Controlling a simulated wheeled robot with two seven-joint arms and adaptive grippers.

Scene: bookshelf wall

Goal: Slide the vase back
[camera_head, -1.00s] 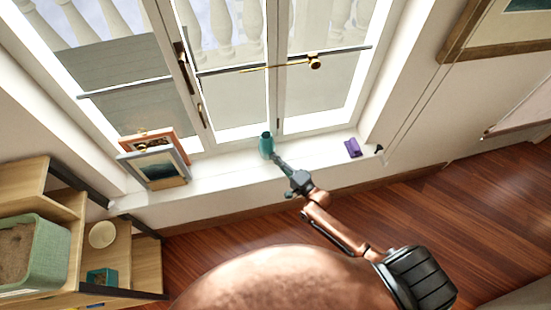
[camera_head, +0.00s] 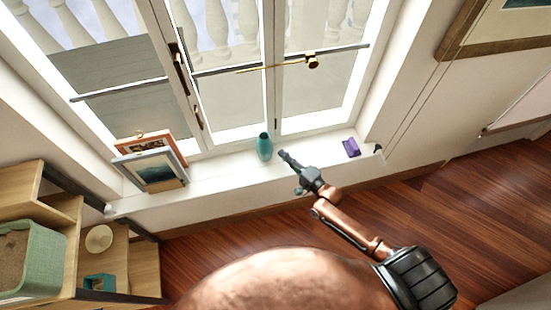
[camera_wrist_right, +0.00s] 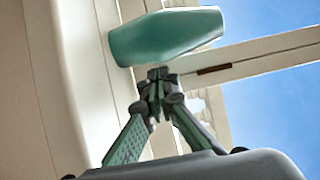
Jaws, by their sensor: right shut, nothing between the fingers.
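A teal vase (camera_head: 264,147) stands upright on the white window sill (camera_head: 215,176), close to the window frame. It also shows in the right wrist view (camera_wrist_right: 165,36), just beyond the fingertips. My right gripper (camera_head: 283,154) is shut and empty, a little to the right of the vase, with a small gap between them in the head view. In the right wrist view its fingers (camera_wrist_right: 158,78) meet at the tips. My left gripper is in neither view.
Two picture frames (camera_head: 155,170) lean at the sill's left end. A purple object (camera_head: 351,147) lies on the sill to the right. A shelf unit (camera_head: 145,265) with a green planter (camera_head: 40,265) stands at lower left. The sill between frames and vase is clear.

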